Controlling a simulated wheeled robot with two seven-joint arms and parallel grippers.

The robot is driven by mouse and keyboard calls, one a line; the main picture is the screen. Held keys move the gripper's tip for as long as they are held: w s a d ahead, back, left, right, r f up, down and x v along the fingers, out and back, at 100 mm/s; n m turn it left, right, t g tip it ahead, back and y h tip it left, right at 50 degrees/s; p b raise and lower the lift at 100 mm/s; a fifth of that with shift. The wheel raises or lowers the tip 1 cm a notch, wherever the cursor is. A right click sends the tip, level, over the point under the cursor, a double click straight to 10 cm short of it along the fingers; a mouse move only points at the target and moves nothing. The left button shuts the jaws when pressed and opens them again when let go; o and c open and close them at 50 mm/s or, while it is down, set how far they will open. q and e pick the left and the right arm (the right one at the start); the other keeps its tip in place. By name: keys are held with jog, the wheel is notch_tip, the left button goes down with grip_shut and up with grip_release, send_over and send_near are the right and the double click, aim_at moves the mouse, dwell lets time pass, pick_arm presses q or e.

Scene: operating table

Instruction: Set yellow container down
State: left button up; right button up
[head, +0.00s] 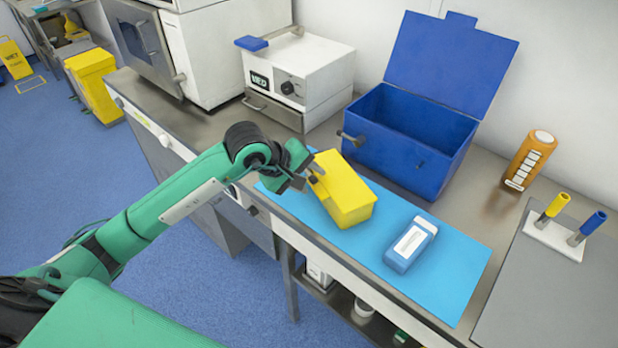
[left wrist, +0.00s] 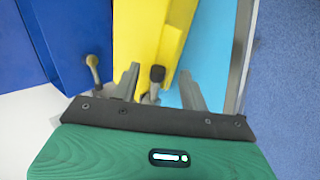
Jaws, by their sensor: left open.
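The yellow container (head: 345,190) is a lidded box on the light blue mat (head: 430,265), near the mat's left end. It also shows in the left wrist view (left wrist: 140,30). My left gripper (head: 312,172) is at the container's left end, where a small handle (left wrist: 156,78) sticks out. In the left wrist view the fingers (left wrist: 160,95) are spread apart, with the handle between them. The exact contact between fingers and handle cannot be told. My right gripper is not in view.
A blue bottle (head: 410,243) lies on the mat to the right. An open blue box (head: 405,140) stands behind, with an orange bottle (head: 529,160) farther right. White devices (head: 298,70) stand at the back left. The table's front edge is close to the mat.

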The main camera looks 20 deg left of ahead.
pick_arm(q)
jog(key=b+v, duration=0.1)
jog(key=v, duration=0.4)
jog(key=shift+a, duration=0.1)
jog(key=b+v, duration=0.1)
jog(key=v, duration=0.5)
jog(key=shift+s, duration=0.15)
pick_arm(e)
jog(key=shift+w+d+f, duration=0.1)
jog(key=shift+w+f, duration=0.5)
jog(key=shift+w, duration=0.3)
pick_arm(q)
jog(key=shift+r, duration=0.15)
